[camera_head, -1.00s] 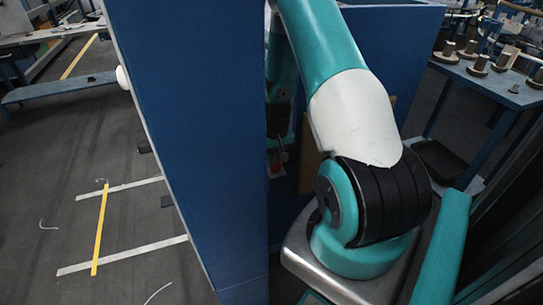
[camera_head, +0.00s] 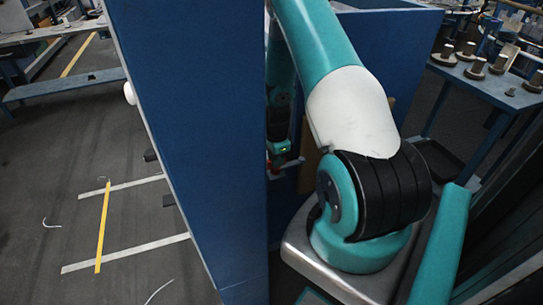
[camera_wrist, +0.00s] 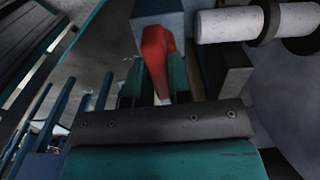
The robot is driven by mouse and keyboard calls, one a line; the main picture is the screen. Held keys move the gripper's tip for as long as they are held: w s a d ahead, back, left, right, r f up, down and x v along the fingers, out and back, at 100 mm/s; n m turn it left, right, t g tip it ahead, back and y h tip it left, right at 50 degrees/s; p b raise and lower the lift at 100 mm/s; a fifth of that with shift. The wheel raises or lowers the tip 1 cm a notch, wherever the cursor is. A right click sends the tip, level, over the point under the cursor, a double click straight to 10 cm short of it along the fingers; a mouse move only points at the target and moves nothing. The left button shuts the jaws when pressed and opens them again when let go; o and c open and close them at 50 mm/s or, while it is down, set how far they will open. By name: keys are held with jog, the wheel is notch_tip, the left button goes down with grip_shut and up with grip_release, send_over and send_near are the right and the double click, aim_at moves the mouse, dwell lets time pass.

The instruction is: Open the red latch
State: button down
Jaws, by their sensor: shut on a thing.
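The red latch (camera_wrist: 157,50) is in the upper middle of the wrist view, on the front of a blue-grey block (camera_wrist: 160,8). Its narrow lower end hangs down between the teal fingers of my gripper (camera_wrist: 158,82), which are shut on it. In the head view my gripper (camera_head: 280,152) is far off beside the blue panel's edge. Only a small red bit of the latch (camera_head: 274,170) shows there, and the rest is hidden.
A tall blue panel (camera_head: 190,120) stands left of my arm. In the wrist view a pale roller (camera_wrist: 228,24) and a dark bracket (camera_wrist: 228,72) are close on the right. A blue table (camera_head: 490,82) with spools stands at the right.

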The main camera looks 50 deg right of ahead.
jog(key=c, duration=1)
grip_release()
jog(key=shift+c, duration=0.2)
notch_tip(320, 180, up, 7)
jog(key=p, duration=0.6)
jog(key=shift+r, duration=0.1)
